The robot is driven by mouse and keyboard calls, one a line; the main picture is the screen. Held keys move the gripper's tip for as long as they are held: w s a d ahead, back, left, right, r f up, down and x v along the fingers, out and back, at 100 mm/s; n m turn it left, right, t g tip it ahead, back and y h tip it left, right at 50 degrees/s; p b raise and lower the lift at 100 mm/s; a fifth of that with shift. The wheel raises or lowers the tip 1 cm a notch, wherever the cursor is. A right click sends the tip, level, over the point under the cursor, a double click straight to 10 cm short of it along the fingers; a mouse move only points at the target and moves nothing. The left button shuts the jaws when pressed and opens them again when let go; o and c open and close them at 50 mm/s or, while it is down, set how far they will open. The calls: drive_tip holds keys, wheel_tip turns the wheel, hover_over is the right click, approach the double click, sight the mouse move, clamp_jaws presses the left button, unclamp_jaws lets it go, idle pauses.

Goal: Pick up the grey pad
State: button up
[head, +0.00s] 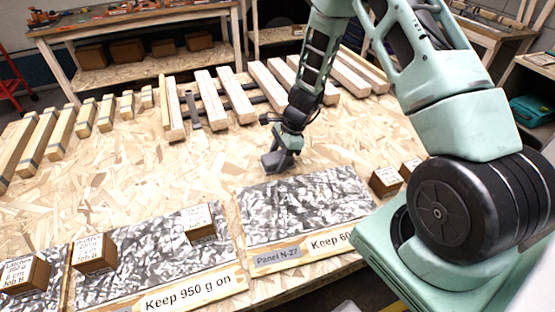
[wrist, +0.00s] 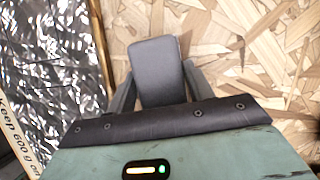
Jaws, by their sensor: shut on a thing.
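The grey pad (wrist: 157,70) is a smooth, rounded block. In the wrist view it sits between the two fingers of my gripper (wrist: 160,88), which is shut on it. In the head view my gripper (head: 278,160) is low over the wooden worktop, just behind the right-hand crinkled silver panel. The pad (head: 272,164) shows there as a small grey shape at the fingertips. I cannot tell whether it touches the worktop.
A silver panel (head: 305,200) labelled "Panel N-27" lies in front of my gripper. Another panel (head: 150,255) to its left bears brown labelled blocks. Two brown blocks (head: 385,181) stand at right. Rows of wooden bars (head: 209,97) lie behind. Bare worktop (head: 180,165) is left of my gripper.

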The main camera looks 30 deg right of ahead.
sight(278, 156)
wheel_tip(278, 156, up, 11)
drive_tip(key=shift+f, duration=0.2)
idle(0.3)
